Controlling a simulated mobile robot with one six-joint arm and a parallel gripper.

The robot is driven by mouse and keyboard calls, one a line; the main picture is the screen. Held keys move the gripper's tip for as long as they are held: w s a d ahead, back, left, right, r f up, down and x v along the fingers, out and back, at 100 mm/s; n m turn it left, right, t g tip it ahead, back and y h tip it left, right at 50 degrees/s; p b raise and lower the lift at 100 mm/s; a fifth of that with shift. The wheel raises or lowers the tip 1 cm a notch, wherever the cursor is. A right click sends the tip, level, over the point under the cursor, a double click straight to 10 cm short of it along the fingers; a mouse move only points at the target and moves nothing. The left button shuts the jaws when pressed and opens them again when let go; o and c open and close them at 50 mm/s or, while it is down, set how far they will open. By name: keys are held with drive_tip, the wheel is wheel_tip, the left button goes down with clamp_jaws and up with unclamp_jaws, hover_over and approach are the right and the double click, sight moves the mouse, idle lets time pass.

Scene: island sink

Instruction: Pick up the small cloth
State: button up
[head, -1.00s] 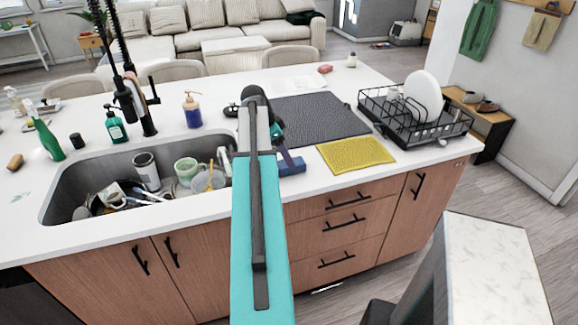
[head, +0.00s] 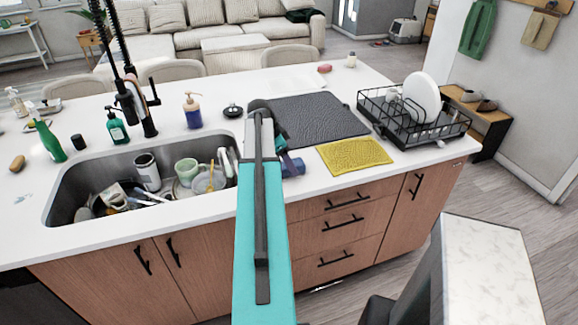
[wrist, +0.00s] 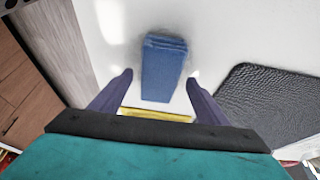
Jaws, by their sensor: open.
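A small folded blue cloth-like block (wrist: 163,68) lies on the white counter in the wrist view. In the head view its blue edge (head: 297,168) shows beside my arm, partly hidden. My gripper (wrist: 160,78) is open, with one purple finger to each side of the blue block and visible gaps between. I cannot tell how far the fingertips are above the counter. A flat yellow cloth (head: 354,155) lies to the right, near the counter's front edge. Only a strip of yellow (wrist: 157,115) shows between the fingers in the wrist view.
A dark textured mat (head: 318,115) lies behind the blue block. A sink (head: 70,175) with several dishes is to the left. A soap bottle (head: 193,112) and a small black round item (head: 232,111) stand behind it. A dish rack (head: 415,120) holds plates at the right.

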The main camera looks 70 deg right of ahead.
drive_tip(key=shift+s+d+f, duration=0.15)
drive_tip(key=shift+s+f, duration=0.05)
drive_tip(key=shift+f, duration=0.4)
drive_tip(key=c, duration=1.1)
drive_tip(key=shift+r, duration=0.15)
drive_tip(key=shift+c, duration=0.2)
drive_tip(key=shift+r+b, duration=0.85)
drive_tip(key=shift+r, duration=0.75)
drive_tip(key=a+b, duration=0.1)
drive_tip(key=a, duration=0.3)
drive_tip(key=a+b, duration=0.1)
drive_tip(key=a, duration=0.4)
drive_tip(key=a+r+b, duration=0.1)
drive_tip(key=a+b, duration=0.1)
drive_tip(key=a, duration=0.2)
drive_tip(key=shift+s+a, duration=0.35)
drive_tip(key=shift+a+r, duration=0.25)
drive_tip(key=shift+a, duration=0.9)
